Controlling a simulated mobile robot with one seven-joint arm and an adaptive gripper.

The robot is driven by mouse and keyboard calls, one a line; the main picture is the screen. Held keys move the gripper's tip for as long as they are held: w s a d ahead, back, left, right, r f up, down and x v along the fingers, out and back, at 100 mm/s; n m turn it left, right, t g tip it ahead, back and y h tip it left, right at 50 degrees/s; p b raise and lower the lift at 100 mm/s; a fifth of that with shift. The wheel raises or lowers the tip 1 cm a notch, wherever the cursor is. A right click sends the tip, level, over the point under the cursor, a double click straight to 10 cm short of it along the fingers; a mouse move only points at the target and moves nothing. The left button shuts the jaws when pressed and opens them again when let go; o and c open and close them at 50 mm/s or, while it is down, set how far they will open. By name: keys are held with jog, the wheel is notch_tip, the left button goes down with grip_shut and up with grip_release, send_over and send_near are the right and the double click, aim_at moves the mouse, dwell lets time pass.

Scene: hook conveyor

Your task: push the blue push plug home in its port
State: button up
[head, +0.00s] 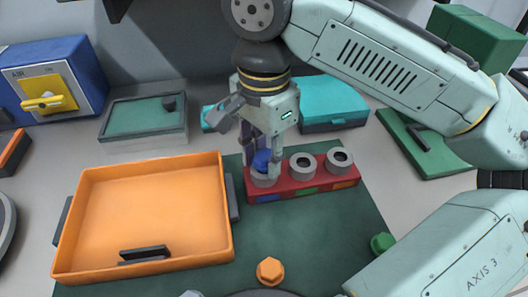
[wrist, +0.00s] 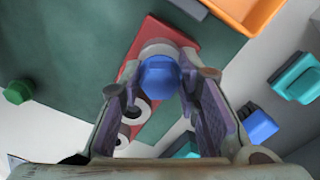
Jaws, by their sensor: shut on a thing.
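The blue push plug (head: 261,160) is at the leftmost grey port (head: 264,180) of the red block (head: 285,193). My gripper (head: 262,152) is above that port, pointing down, and is shut on the plug. In the wrist view the blue plug (wrist: 158,76) shows between my two fingers, with the grey port ring (wrist: 163,47) just beyond it. The plug overlaps the ring in both views. How deep it sits in the port cannot be told. The other two ports (head: 303,165) on the block show dark, open centres.
An orange tray (head: 150,262) lies left of the block on the green mat (head: 315,235). An orange plug (head: 270,270) and a green plug (head: 382,243) stand on the mat. A teal box (head: 330,105) is behind. A blue AIR box (head: 88,70) stands back left.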

aim_at(264, 154)
jog(key=shift+f, duration=0.2)
jog(key=o, duration=1)
notch_tip(264, 154, up, 12)
jog(key=shift+r, duration=0.1)
